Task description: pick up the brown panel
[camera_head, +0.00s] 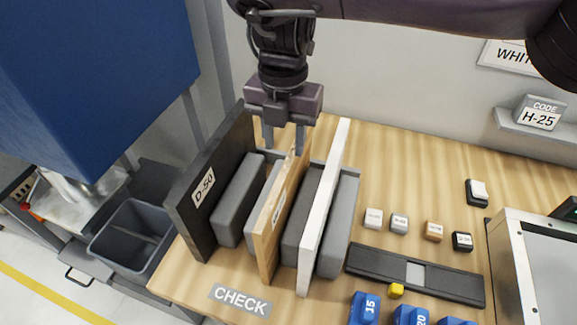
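The brown panel (267,242) is a light wood-coloured board standing on edge in a grey rack, between a dark panel and a white one. A small label on its near part is partly visible. My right gripper (284,140) points down at the far upper end of the brown panel. Its two fingers are apart, seemingly one to each side of the panel's top edge; I cannot tell whether they touch it. My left gripper is not in view.
The dark panel (197,222) marked D-50 stands left and the white panel (315,235) right, with grey rack blocks (340,225) between them. Small labelled blocks (399,223) and a black bar fixture (450,281) lie to the right. A grey bin (125,262) is off the table's left side.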

